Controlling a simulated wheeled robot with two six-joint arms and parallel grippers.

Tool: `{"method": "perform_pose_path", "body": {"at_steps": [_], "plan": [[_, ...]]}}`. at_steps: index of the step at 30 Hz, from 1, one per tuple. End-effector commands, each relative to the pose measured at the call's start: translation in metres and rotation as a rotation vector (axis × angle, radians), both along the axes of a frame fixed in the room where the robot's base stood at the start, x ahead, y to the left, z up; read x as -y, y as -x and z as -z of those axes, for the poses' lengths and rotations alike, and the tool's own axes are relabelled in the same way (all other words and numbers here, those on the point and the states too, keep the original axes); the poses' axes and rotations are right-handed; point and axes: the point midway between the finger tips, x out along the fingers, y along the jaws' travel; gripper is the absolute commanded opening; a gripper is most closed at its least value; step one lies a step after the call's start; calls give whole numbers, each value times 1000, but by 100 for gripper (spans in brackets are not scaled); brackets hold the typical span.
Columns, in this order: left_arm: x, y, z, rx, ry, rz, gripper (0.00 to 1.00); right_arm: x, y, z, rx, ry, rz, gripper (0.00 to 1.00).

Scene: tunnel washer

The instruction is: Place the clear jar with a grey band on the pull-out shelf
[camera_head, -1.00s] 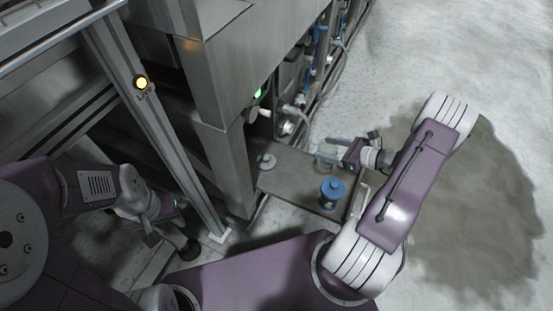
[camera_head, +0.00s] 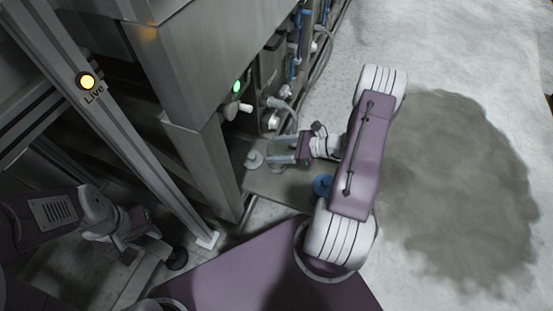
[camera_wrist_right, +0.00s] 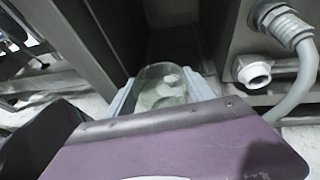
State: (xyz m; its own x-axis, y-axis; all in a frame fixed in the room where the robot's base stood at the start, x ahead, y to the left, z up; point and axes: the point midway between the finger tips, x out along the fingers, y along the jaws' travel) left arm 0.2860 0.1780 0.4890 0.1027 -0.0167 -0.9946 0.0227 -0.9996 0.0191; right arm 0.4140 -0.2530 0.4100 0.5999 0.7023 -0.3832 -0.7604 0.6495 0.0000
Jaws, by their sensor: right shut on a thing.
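The clear jar (camera_wrist_right: 163,84) is between the two pale fingers of my right gripper (camera_wrist_right: 165,95) in the right wrist view. It is see-through, with pale shapes showing through it; I cannot make out its grey band. In the head view my right gripper (camera_head: 284,150) is shut on the jar, over the far part of the pull-out shelf (camera_head: 272,187). I cannot tell whether the jar's base touches the shelf. My left gripper (camera_head: 150,248) hangs low at the lower left, apart from the shelf; its jaw opening is unclear.
A blue-lidded container (camera_head: 322,185) on the shelf is partly hidden by my right arm. A small grey-lidded item (camera_head: 254,159) is at the shelf's left end, near the fingertips. The steel machine (camera_head: 205,150) borders the shelf. A hose with a white fitting (camera_wrist_right: 255,72) is close on the right.

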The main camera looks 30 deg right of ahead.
Motion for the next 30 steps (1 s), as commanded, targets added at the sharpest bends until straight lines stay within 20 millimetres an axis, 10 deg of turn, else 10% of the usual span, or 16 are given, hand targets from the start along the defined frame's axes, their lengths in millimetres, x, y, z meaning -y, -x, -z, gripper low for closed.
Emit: {"method": "perform_pose_path", "body": {"at_steps": [6, 16, 17, 19, 30], "plan": [[0, 0, 26, 0, 0, 0, 36, 0, 0, 38, 0, -2, -1, 0], [0, 0, 24, 0, 0, 0, 36, 0, 0, 38, -1, -1, 0, 0], [0, 0, 24, 0, 0, 0, 36, 0, 0, 38, -1, -1, 0, 65], [0, 0, 23, 0, 0, 0, 36, 0, 0, 37, 0, 0, 0, 84], [0, 0, 18, 0, 0, 0, 36, 2, 1, 30, 0, 0, 1, 84]]}}
